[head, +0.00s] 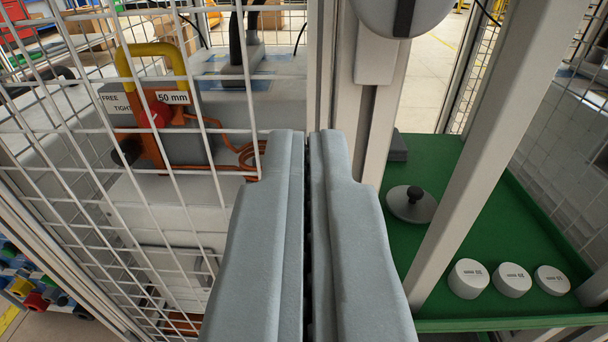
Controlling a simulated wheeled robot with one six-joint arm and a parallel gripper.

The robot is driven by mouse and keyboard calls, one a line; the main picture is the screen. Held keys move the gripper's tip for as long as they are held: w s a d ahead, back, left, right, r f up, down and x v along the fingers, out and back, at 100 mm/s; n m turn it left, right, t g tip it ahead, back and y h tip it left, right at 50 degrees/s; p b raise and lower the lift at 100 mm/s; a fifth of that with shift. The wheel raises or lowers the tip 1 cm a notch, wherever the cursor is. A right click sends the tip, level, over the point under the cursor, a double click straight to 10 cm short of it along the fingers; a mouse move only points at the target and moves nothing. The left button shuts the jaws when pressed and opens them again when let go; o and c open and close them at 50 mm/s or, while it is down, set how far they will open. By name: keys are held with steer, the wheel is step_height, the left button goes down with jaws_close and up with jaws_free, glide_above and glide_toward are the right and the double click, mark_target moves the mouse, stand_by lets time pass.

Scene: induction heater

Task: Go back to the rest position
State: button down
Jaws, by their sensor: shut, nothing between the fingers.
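My gripper (307,140) fills the lower middle of the head view. Its two grey fingers lie side by side with only a thin dark gap between them, and they hold nothing. The fingers point away from me toward a light grey upright post.
White mesh fencing (60,150) covers the left side. A green tray table (440,165) at the right holds a grey disc with a black knob (411,204) and three pale cylinders (512,280). A slanted grey post (482,150) crosses in front of it.

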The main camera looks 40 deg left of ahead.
steer(key=v, duration=0.6)
steer(key=s+d+r+m+t+h, duration=0.15)
steer(key=s+d+r, duration=0.25)
steer(key=r, duration=0.6)
steer(key=s+d+r+m+h, duration=0.1)
steer(key=s+d+r+h, duration=0.25)
steer(key=r, duration=0.65)
steer(key=s+d+r+m+t+h, duration=0.15)
steer(key=s+d+r, duration=0.3)
steer(key=r, duration=0.65)
steer(key=s+d+r+m+h, duration=0.1)
steer(key=s+r, duration=0.3)
steer(key=s, duration=0.6)
steer(key=s+d+r+m+h, duration=0.1)
steer(key=s+d+r, duration=0.3)
steer(key=s, duration=0.6)
steer(key=s+d+r+m+h, duration=0.1)
steer(key=s+r, duration=0.4)
steer(key=s, duration=0.5)
steer(key=shift+s+d+r+h, duration=0.2)
steer(key=shift+d+r+h, duration=0.3)
steer(key=shift+d, duration=0.6)
steer(key=c, duration=2.1)
jaws_free()
steer(key=shift+f, duration=0.1)
